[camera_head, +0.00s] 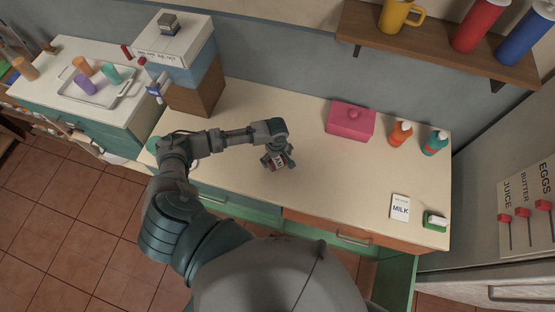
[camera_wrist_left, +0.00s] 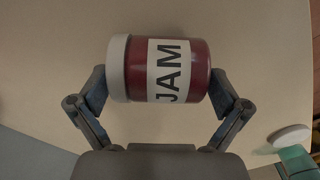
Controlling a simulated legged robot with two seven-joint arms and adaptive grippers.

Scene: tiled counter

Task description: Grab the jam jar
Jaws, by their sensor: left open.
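The jam jar (camera_wrist_left: 195,70) is dark red with a white lid and a white label reading JAM. In the left wrist view it lies across the picture between the two fingers of my left gripper (camera_wrist_left: 165,85). One finger is by the lid and the other by the base; I cannot tell whether they touch it. In the head view my left gripper (camera_head: 277,160) is over the counter (camera_head: 230,160), with the jar (camera_head: 279,164) partly hidden between its fingers. The left gripper is open. My right gripper is not in view.
A pink box (camera_head: 350,120), an orange bottle (camera_head: 400,135) and a teal bottle (camera_head: 435,143) stand at the counter's back right. A MILK card (camera_head: 400,207) and a green-and-white item (camera_head: 436,221) lie at the front right. The counter between is clear. A stacked box (camera_head: 187,60) stands left.

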